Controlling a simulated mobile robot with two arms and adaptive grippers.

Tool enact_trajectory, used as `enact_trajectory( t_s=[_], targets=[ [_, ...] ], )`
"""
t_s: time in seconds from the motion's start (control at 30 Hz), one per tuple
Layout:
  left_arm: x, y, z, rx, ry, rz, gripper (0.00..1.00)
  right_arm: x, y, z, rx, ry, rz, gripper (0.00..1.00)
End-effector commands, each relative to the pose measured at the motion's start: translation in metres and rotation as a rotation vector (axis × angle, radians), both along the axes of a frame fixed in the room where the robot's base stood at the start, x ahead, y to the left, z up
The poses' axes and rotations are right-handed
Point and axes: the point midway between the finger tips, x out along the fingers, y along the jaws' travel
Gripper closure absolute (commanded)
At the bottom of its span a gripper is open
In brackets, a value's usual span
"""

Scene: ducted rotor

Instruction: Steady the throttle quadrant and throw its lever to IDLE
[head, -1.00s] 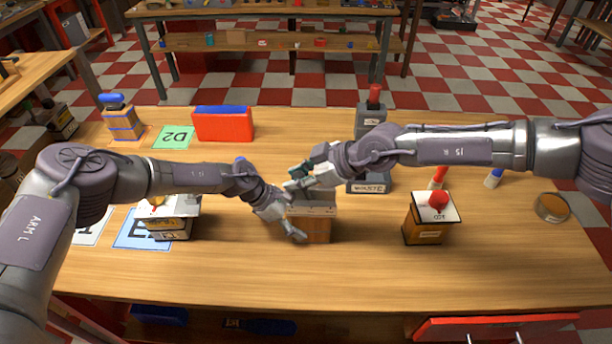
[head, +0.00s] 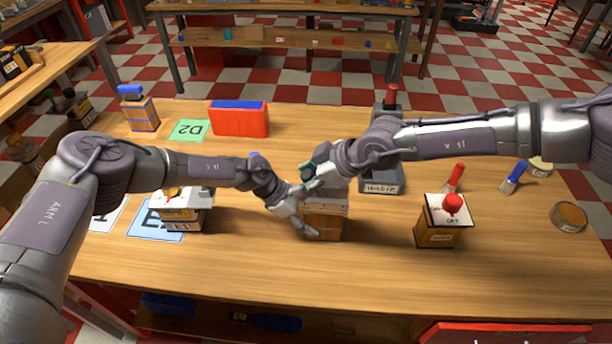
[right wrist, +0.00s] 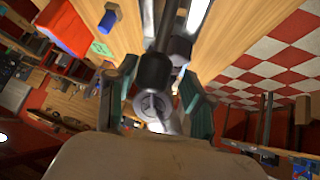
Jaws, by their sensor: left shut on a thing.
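The throttle quadrant, which I take to be the wooden box with a grey top (head: 326,225), stands at the middle of the table in the head view. My left gripper (head: 306,218) is shut on its left side. My right gripper (head: 314,180) is just above its top and hides much of it, including the lever in this view. In the right wrist view, a dark rod with a round end (right wrist: 152,103) stands between the two teal fingers of my right gripper. The fingers look apart, with gaps beside the rod. I cannot read the IDLE mark.
A box with a red knob (head: 440,234) stands to the right, and a grey box with a red handle (head: 382,181) behind. A yellow-knobbed box (head: 183,222) stands at left. A red case (head: 240,121) lies at the back left. The front table strip is clear.

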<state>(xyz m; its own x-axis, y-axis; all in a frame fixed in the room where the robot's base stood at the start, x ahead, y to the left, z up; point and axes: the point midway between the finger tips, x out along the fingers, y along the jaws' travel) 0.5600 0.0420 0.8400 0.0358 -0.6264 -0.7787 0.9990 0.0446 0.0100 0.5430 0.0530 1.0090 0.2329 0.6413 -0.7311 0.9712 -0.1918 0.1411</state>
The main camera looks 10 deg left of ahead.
Motion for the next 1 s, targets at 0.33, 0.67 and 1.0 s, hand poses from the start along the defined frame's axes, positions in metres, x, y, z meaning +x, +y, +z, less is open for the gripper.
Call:
enact_trajectory(
  t_s=[0.33, 0.67, 1.0],
  targets=[
    [-0.004, 0.006, -0.013, 0.018, -0.002, -0.008, 0.66, 0.002, -0.004, 0.002, 0.001, -0.006, -0.005, 0.45],
    [-0.004, 0.006, -0.013, 0.018, -0.003, -0.009, 0.66, -0.014, -0.042, 0.046, 0.003, -0.012, -0.008, 0.45],
    [-0.005, 0.006, -0.013, 0.018, -0.002, -0.010, 0.66, -0.032, -0.075, 0.086, 0.003, -0.012, -0.005, 0.45]
  ],
)
